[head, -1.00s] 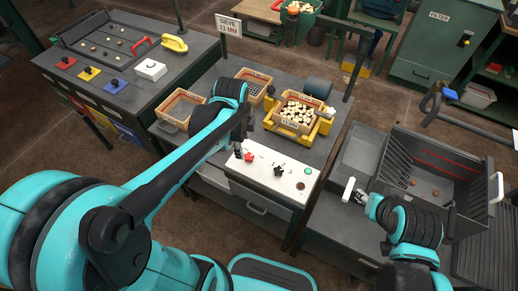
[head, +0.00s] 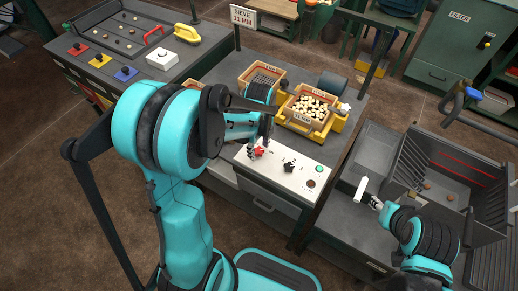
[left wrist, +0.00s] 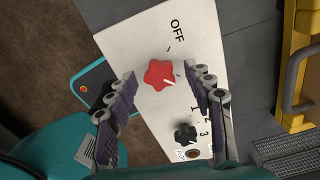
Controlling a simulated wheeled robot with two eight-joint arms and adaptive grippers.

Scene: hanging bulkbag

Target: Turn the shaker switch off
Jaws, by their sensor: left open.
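The red star-shaped knob (left wrist: 160,74) sits on a white control panel (left wrist: 130,45), with the word OFF printed above it and numbers below it in the left wrist view. A white mark on the knob lies on its lower right side, not towards OFF. My left gripper (left wrist: 161,76) is open, with one finger on each side of the knob; I cannot tell whether they touch it. In the head view, the red knob (head: 259,152) shows just below my left gripper (head: 262,138). My right gripper (head: 374,203) is beside a white handle (head: 361,189); its grip is unclear.
A black knob (head: 289,167) and a green button (head: 319,169) are on the same panel. Behind it stand a yellow-framed shaker (head: 338,124) with a box of pale pieces (head: 310,106) and a wooden sieve box (head: 264,72). A slatted grey bin (head: 408,170) is at the right.

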